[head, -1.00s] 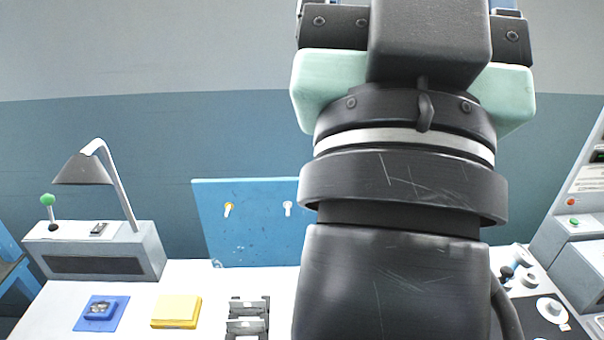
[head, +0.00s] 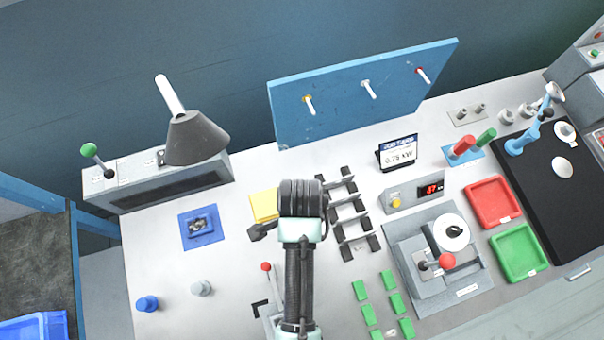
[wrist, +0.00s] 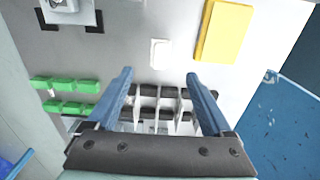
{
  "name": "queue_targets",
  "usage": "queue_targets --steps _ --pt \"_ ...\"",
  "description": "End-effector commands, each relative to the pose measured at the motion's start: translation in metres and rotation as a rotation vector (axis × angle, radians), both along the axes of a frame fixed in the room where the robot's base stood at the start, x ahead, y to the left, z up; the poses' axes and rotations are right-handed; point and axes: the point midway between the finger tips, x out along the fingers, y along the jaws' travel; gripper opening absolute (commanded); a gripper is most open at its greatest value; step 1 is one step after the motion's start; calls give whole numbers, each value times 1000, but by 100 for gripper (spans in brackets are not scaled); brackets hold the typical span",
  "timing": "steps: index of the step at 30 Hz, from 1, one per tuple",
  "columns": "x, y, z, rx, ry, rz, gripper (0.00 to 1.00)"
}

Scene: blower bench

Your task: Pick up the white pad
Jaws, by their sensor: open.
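A small white pad (wrist: 160,52) lies flat on the pale bench top in the wrist view, just beyond my fingertips and slightly left of the yellow block. My gripper (wrist: 159,75) is open, with its two blue fingers spread apart and nothing held between them. The pad appears in line with the gap between the fingers, apart from both. In the head view I cannot make out the pad; my arm covers part of the bench there.
A yellow block (wrist: 222,31) lies close right of the pad. A dark-railed rack (wrist: 160,92) with pale plates shows between my fingers. Several green blocks (wrist: 66,84) lie left. A blue board (head: 365,90) stands at the back, and a lamp (head: 195,138) at the left.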

Motion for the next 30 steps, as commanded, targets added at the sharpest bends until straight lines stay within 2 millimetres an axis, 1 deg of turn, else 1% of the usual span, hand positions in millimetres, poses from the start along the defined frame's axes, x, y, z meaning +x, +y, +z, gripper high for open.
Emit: queue_targets --steps 1,6,9,17,24,27,30 --pt "-1 0 -11 0 4 0 85" --pt "0 0 -39 0 0 2 85" --pt "1 0 -49 0 -3 2 85" --pt "1 -1 -64 0 -3 3 85" --pt "2 -3 -94 0 -4 3 85" --pt "3 -3 -102 0 -6 3 85" --pt "3 -3 -106 0 -7 3 85"
